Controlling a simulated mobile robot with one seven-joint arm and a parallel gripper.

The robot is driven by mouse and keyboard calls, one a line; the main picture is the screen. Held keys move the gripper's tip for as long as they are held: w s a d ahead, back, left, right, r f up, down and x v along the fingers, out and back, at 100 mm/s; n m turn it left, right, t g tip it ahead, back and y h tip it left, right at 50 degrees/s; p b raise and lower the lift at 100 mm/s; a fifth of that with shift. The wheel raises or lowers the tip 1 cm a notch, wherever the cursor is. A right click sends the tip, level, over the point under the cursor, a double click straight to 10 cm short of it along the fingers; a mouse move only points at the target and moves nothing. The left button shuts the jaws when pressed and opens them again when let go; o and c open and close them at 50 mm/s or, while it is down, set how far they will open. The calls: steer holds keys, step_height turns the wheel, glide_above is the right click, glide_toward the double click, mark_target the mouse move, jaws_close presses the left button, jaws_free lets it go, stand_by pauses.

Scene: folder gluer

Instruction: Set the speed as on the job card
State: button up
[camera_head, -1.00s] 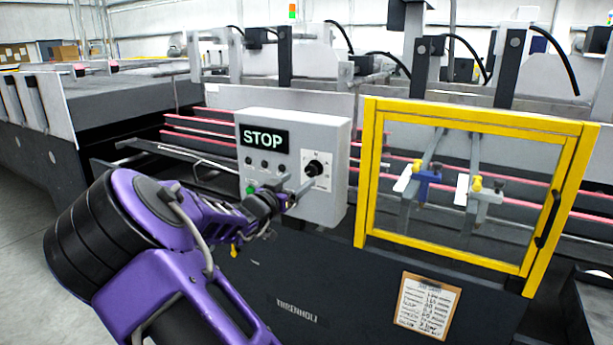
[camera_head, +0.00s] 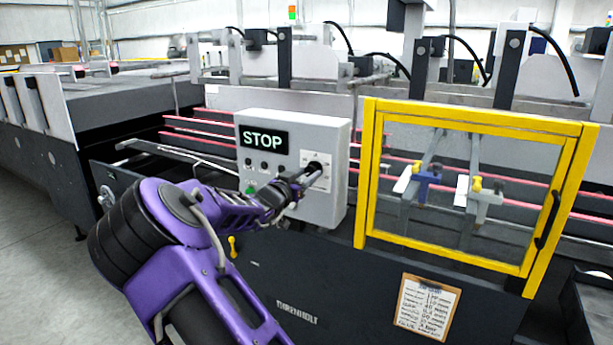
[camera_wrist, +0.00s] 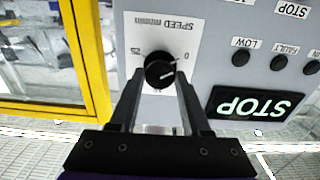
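The black speed knob (camera_wrist: 159,70) sits on a white plate marked "SPEED m/min" (camera_wrist: 161,25), upside down in the wrist view. A 0 is to the knob's right and what looks like 25 to its left. A pale pointer mark shows on the knob's right side, towards the 0. My gripper (camera_wrist: 160,75) is open, with one finger on each side of the knob; I cannot tell whether either touches it. In the head view my gripper (camera_head: 306,180) is at the control box (camera_head: 335,150). The job card (camera_head: 427,307) hangs at the lower front, its handwriting too small to read surely.
The box's display (camera_head: 263,139) reads STOP. Small buttons or lamps, one of them green (camera_head: 250,188), lie left of the knob. A yellow-framed clear guard (camera_head: 370,180) stands right of the box. The floor at left (camera_head: 40,230) is clear.

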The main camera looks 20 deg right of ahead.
jaws_close()
steer(key=m+b, duration=0.1)
steer(key=m, duration=0.1)
steer(key=m+b, duration=0.3)
steer(key=b, duration=0.1)
steer(key=shift+f+m, duration=0.25)
steer(key=shift+m, duration=0.15)
steer(key=m+b, duration=0.2)
steer(key=m, duration=0.1)
steer(key=shift+b, duration=0.4)
steer(key=shift+r+m+b, duration=0.2)
steer(key=shift+m+b, duration=0.65)
steer(key=shift+m, duration=0.65)
steer(key=o, duration=0.8)
jaws_free()
